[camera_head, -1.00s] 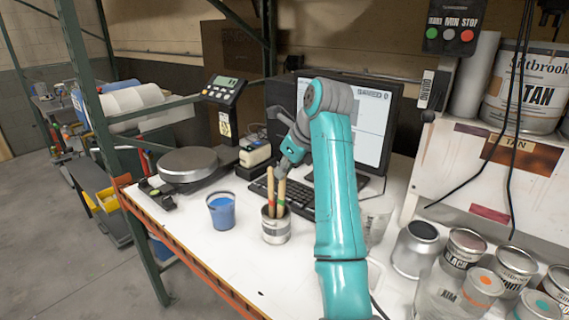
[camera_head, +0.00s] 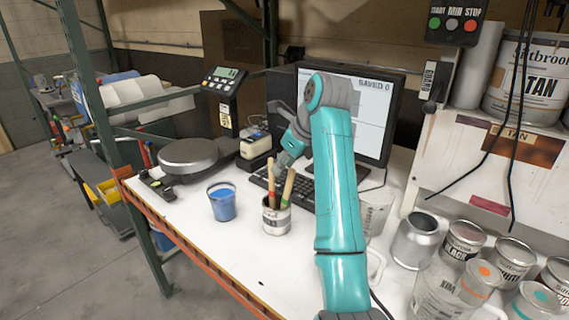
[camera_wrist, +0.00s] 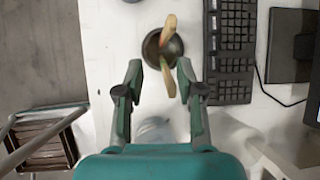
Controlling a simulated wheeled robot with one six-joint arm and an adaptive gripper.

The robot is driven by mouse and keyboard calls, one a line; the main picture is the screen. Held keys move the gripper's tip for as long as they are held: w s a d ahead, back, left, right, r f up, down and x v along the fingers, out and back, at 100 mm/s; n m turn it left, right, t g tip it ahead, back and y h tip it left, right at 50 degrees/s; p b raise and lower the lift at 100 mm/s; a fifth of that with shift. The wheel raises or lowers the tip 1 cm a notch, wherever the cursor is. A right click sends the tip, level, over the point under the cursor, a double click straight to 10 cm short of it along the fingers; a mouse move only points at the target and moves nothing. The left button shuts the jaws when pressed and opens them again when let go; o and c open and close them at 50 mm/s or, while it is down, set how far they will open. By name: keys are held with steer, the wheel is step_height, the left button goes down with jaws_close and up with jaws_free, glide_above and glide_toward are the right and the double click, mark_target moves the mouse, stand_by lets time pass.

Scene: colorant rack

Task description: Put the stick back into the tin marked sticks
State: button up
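The sticks tin (camera_head: 276,222) is a small pale can standing upright on the white bench; its label is too small to read. Two wooden sticks stand in it: a red-banded one (camera_head: 271,184) and a green-banded one (camera_head: 288,189) that leans to the right. In the wrist view the tin (camera_wrist: 153,48) is seen from above, with the sticks fanning apart. My gripper (camera_wrist: 160,72) is open, its fingers apart; the near stick's end (camera_wrist: 168,80) shows between them. In the head view my gripper (camera_head: 282,160) is just behind the stick tops.
A blue-filled cup (camera_head: 222,203) stands left of the tin. The keyboard (camera_head: 292,190) and monitor (camera_head: 372,115) are behind. A scale (camera_head: 188,154) is at the left. A metal can (camera_head: 414,240), a clear jug (camera_head: 440,297) and several paint tins are at the right.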

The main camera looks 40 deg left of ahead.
step_height(320, 180, up, 10)
stand_by(0.5)
stand_by(0.5)
